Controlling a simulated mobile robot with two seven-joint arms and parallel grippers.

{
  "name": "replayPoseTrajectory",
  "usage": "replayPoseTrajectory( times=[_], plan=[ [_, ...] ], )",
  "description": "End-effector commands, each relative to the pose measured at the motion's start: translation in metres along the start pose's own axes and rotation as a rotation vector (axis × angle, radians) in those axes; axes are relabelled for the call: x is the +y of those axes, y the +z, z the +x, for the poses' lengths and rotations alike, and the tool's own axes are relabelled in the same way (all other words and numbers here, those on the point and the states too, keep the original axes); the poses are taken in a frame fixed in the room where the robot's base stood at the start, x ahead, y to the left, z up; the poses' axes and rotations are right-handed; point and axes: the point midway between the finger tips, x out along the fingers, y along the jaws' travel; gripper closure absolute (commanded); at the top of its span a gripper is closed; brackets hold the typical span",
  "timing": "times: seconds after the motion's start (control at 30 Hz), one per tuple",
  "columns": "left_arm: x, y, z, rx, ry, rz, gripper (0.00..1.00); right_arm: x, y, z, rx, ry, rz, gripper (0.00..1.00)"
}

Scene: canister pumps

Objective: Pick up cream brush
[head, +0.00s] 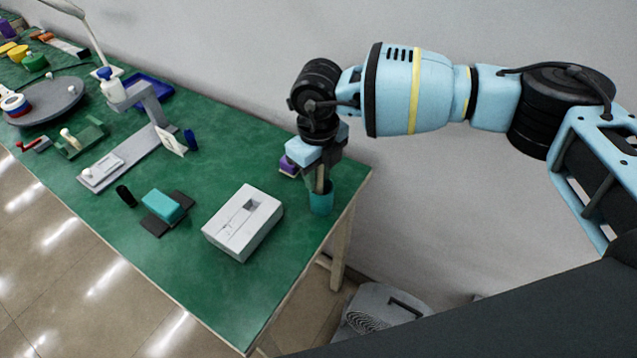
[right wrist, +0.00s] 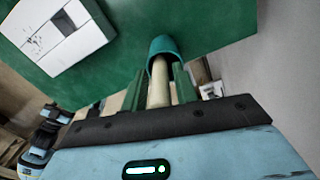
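The cream brush stands with its cream handle (right wrist: 160,86) up in a teal cup (head: 321,198) near the table's right end. The cup also shows in the right wrist view (right wrist: 163,46); the brush's lower end is hidden inside it. My right gripper (head: 319,182) points down just above the cup. In the right wrist view its two fingers (right wrist: 160,85) lie on either side of the handle, very close to it. I cannot tell whether they press on it. My left gripper is in neither view.
A purple block (head: 289,166) sits just left of the cup. A white box (head: 243,222) and a teal block (head: 163,206) on a dark base are nearer the front. The wall is close behind, and the table's right edge is near the cup.

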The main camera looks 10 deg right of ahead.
Motion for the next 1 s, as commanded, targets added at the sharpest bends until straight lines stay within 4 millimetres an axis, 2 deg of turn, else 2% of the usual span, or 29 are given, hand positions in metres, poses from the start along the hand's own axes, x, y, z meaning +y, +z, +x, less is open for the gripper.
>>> replayPoseTrajectory(
  times=[0.03,0.2,0.47,0.57,1.0],
  plan=[
    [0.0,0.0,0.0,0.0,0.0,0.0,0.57,0.0,0.0,0.0,0.0,0.0,0.0,0.78],
    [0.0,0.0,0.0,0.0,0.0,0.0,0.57,0.0,0.0,0.0,0.0,0.0,0.0,1.0],
    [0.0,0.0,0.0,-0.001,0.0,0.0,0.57,0.0,0.0,-0.001,0.0,0.0,0.0,1.0],
    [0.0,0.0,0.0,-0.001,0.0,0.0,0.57,0.0,0.0,-0.007,-0.002,0.0,0.0,1.0],
    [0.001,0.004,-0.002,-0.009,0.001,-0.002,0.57,0.0,0.001,-0.082,-0.002,0.0,0.0,1.0]
  ],
)
